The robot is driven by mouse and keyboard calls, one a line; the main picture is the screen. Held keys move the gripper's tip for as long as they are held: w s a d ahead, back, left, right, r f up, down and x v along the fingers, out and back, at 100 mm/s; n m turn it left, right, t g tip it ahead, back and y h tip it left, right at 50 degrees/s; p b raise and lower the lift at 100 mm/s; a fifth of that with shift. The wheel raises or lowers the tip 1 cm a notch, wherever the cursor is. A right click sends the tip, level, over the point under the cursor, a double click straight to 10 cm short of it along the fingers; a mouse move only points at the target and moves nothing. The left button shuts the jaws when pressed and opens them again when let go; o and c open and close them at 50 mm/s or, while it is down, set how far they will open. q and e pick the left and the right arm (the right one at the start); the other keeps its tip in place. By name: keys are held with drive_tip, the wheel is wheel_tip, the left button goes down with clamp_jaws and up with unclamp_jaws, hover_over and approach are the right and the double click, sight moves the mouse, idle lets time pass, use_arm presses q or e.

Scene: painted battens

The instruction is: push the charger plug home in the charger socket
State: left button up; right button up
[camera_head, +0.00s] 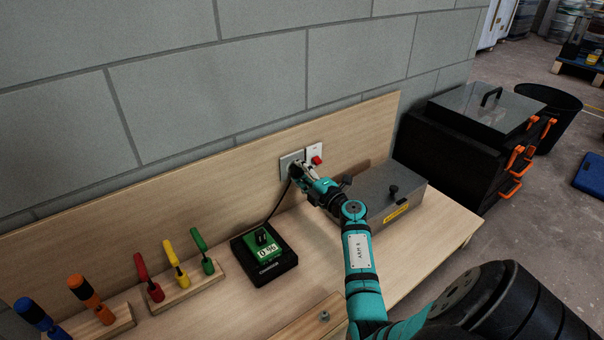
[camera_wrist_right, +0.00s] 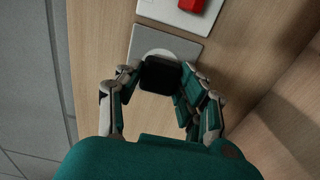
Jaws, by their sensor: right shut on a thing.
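The charger socket (camera_head: 288,162) is a grey plate on the wooden backboard, and it also shows in the right wrist view (camera_wrist_right: 180,41). The black charger plug (camera_wrist_right: 159,76) sits between the fingers of my right gripper (camera_wrist_right: 160,88), in front of the socket's round face. My right gripper (camera_head: 302,174) is shut on the plug and is close against the socket in the head view. The plug's front is hidden, so I cannot tell how deep it sits. A dark cable runs down from it to the green and black charger (camera_head: 265,256). My left gripper is not in view.
A red switch (camera_head: 316,160) on a white plate is right of the socket. A grey metal box (camera_head: 402,202) stands right of my right arm. Several coloured-handled tools stand in wooden racks (camera_head: 190,290) at left. A black case (camera_head: 462,150) stands beyond the bench's right end.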

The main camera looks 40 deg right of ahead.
drive_tip(key=shift+p, duration=0.55)
idle(0.7)
drive_tip(key=shift+w, duration=0.45)
idle(0.4)
drive_tip(key=o, duration=1.2)
drive_tip(key=shift+c, duration=0.2)
drive_tip(key=shift+s, duration=0.15)
drive_tip(key=s, duration=0.7)
drive_tip(key=shift+a, duration=0.4)
